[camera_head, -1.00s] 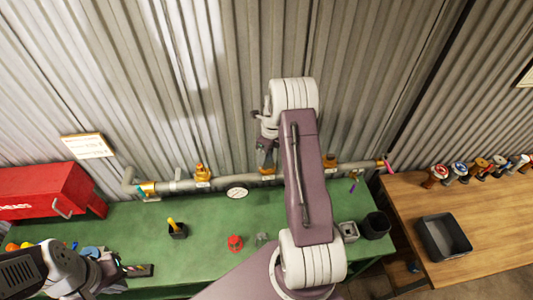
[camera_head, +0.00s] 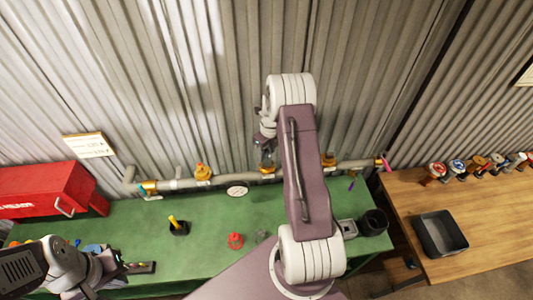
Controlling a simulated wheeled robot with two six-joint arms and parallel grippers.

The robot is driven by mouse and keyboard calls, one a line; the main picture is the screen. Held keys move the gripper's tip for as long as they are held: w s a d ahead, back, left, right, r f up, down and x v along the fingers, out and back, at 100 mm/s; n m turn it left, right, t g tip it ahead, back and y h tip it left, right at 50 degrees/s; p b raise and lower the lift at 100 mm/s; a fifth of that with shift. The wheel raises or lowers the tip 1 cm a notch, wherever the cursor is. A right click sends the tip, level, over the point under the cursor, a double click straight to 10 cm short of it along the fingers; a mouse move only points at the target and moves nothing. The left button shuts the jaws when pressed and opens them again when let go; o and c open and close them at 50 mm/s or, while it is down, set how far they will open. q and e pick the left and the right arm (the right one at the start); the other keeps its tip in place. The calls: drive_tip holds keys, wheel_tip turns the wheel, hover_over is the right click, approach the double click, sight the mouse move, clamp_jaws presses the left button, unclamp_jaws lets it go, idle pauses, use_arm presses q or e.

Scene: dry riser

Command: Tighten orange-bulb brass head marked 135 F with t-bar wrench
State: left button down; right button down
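A grey pipe (camera_head: 226,179) runs along the back of the green bench. Brass fittings stand on it: one left of centre (camera_head: 203,172), one behind my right gripper (camera_head: 267,166), and one partly behind my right arm (camera_head: 328,161). No bulb colour or 135 F marking is readable. My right gripper (camera_head: 265,150) is over the middle fitting; its fingers are too small to tell apart. My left gripper (camera_head: 110,266) is low at the left above the bench, beside a small dark tray (camera_head: 141,268). I cannot make out a t-bar wrench for certain.
A red box (camera_head: 45,191) stands at the left. A black holder with a yellow handle (camera_head: 178,227) and a red item (camera_head: 235,240) stand on the green bench (camera_head: 205,255). A wooden table (camera_head: 488,215) at the right bears a black bin (camera_head: 441,234) and several valves.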

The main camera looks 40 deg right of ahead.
drive_tip(key=shift+r, duration=2.45)
wheel_tip(320, 180, up, 3)
drive_tip(key=shift+f, duration=0.1)
drive_tip(key=shift+r, duration=0.6)
